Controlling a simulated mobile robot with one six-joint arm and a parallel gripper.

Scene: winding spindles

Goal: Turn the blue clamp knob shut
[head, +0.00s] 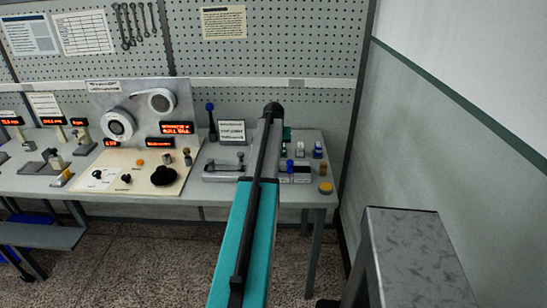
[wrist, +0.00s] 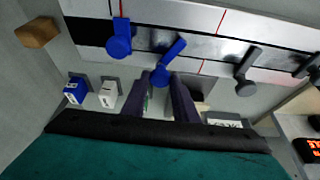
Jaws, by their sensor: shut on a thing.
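The blue clamp knob (wrist: 161,76) is in the middle of the wrist view, on the end of a slanted blue lever beside the metal rail (wrist: 190,42). My gripper (wrist: 160,84) has its two dark fingers on either side of this knob and is shut on it. A second blue knob with a lever (wrist: 119,44) is to its left on the same rail, apart from the fingers. In the head view my arm hides the gripper and the knob it holds; part of the rail (head: 222,171) shows on the right bench.
Grey levers (wrist: 245,85) stand to the right along the rail. A blue block (wrist: 76,90) and a white block (wrist: 108,94) are close to the left finger. An orange-brown piece (wrist: 37,32) lies farther left. A panel with dials (head: 133,108) stands left of my arm.

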